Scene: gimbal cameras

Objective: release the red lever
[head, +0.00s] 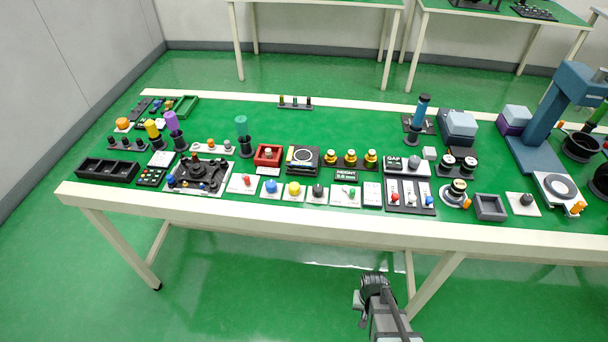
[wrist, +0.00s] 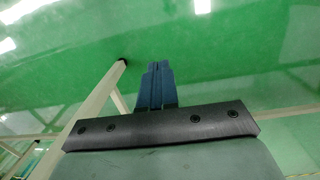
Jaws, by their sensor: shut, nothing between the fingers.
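A dark panel (head: 410,210) near the table's front edge holds a row of small levers. A red-tipped lever (head: 395,198) is at its left and a blue-tipped one (head: 429,201) at its right. A separate white plate (head: 236,185) further left carries another small red knob or lever (head: 246,180); I cannot tell which is the task's lever. My gripper shows in the wrist view (wrist: 155,72) with its blue fingers together and empty. In the head view my arm is low, in front of the table and apart from both red parts. The fingertips are not clear there.
The green-topped table (head: 330,119) has a pale front edge (head: 320,215). Colored knobs (head: 293,188) and a grey open box (head: 490,207) stand near the levers. A blue column device (head: 550,110) rises at the right. The floor before the table is clear.

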